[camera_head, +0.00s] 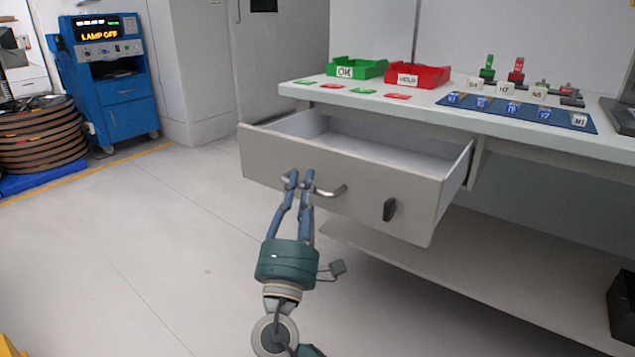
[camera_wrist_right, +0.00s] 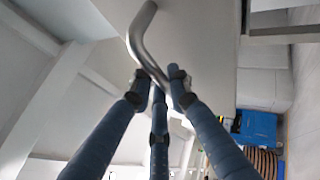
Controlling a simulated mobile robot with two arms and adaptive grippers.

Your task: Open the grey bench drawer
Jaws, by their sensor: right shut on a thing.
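The grey bench drawer (camera_head: 365,190) stands pulled out from under the bench top, and its empty inside shows. Its bar handle (camera_head: 330,191) is on the front panel, with a dark knob (camera_head: 390,209) to the right of it. My right gripper (camera_head: 298,181) is shut on the left part of the handle. In the right wrist view the fingers of my right gripper (camera_wrist_right: 158,82) close around the curved metal handle (camera_wrist_right: 143,40). My left gripper is not in view.
The bench top (camera_head: 440,112) carries a green OK tray (camera_head: 357,69), a red HOLD tray (camera_head: 417,77), and a blue mat (camera_head: 510,110) with labelled blocks. A blue cart (camera_head: 108,85) and stacked reels (camera_head: 42,137) stand at the left. The floor left of the drawer is clear.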

